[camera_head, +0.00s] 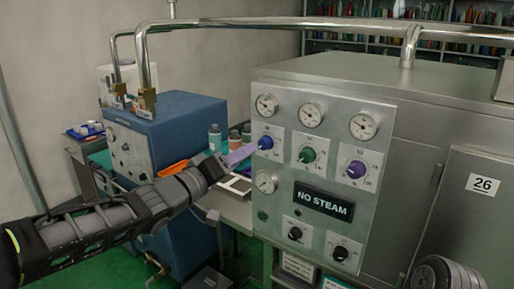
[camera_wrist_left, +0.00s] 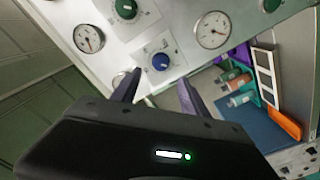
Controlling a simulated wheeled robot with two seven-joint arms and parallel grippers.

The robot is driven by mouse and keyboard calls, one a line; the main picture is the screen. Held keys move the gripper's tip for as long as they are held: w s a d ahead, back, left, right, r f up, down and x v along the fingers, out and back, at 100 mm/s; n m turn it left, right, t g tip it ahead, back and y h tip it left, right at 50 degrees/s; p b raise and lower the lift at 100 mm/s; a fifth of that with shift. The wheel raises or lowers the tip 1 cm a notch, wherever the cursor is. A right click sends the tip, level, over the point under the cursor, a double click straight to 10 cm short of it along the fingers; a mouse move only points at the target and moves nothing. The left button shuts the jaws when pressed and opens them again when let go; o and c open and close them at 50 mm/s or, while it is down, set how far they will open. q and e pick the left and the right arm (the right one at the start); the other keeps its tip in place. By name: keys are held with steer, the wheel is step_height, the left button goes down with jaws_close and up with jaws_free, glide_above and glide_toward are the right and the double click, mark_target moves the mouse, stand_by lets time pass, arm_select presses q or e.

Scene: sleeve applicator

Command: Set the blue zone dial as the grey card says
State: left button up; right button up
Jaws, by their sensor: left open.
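The blue zone dial (camera_head: 265,142) sits on a white scale plate at the upper left of the steel panel. The dial also shows in the left wrist view (camera_wrist_left: 160,62). My left gripper (camera_head: 243,153) comes in from the left, its purple fingers pointing at the dial. In the left wrist view the fingers (camera_wrist_left: 157,88) are spread and empty, with the dial beyond and between their tips. I cannot tell whether they touch it. The dial's setting is too small to read.
Two black knobs (camera_head: 340,253) sit below the NO STEAM sign (camera_head: 323,202). A blue machine (camera_head: 170,130), bottles (camera_head: 215,137) and an orange tray (camera_head: 173,168) are left.

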mark_target(262, 145)
arm_select(q)
steer(key=x, duration=0.7)
steer(key=shift+w+d, duration=0.15)
steer(key=shift+w, duration=0.1)
steer(key=shift+c, duration=0.2)
jaws_close()
